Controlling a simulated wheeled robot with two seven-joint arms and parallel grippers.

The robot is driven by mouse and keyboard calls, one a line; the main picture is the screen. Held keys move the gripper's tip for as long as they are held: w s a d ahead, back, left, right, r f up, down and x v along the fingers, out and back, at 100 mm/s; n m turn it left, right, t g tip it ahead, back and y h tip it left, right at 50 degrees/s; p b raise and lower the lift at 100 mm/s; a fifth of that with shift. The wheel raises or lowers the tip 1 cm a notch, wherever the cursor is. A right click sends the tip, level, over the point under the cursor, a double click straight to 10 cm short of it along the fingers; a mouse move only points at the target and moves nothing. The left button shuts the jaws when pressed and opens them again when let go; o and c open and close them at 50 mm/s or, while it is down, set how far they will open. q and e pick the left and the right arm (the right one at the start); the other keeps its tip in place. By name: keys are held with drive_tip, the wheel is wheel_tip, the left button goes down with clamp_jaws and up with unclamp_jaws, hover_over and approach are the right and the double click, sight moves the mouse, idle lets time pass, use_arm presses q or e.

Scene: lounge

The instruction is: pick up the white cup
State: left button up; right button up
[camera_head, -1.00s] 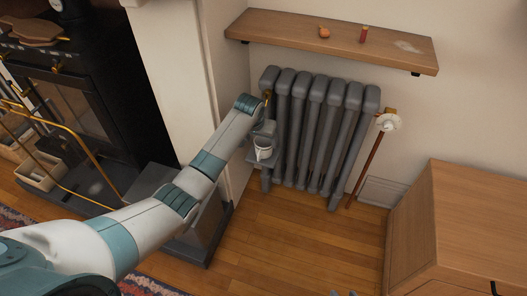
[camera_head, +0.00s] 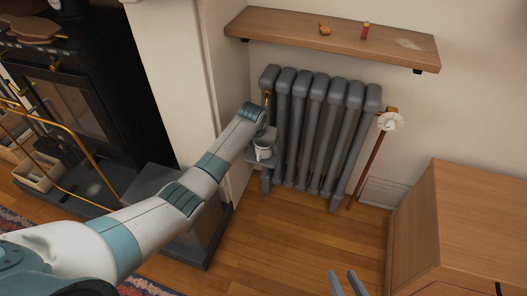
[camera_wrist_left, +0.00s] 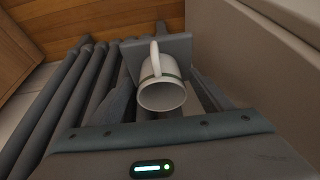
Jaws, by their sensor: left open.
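The white cup (camera_head: 264,153) sits on a small grey ledge (camera_head: 252,163) at the left end of the radiator. In the left wrist view the cup (camera_wrist_left: 162,94) has its mouth facing the camera and its handle towards the top of the picture. My left gripper (camera_wrist_left: 164,92) is open, with one dark finger on each side of the cup. I see gaps beside the cup, and its far side is hidden. My right gripper (camera_head: 344,274) shows only its two fingertips, apart and empty, at the bottom edge of the head view.
The grey radiator (camera_head: 315,130) stands right beside the cup, with a wall to its left. A wooden shelf (camera_head: 290,27) hangs above. A wooden cabinet (camera_head: 480,215) stands at right and a black stove (camera_head: 75,105) at left. The floor (camera_head: 300,225) between is clear.

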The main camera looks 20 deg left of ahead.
use_arm(q)
drive_tip(key=shift+f, duration=0.1)
use_arm(e)
drive_tip(key=shift+r, duration=0.1)
idle(0.3)
use_arm(q)
drive_tip(key=c, duration=1.2)
drive_tip(key=shift+c, duration=0.2)
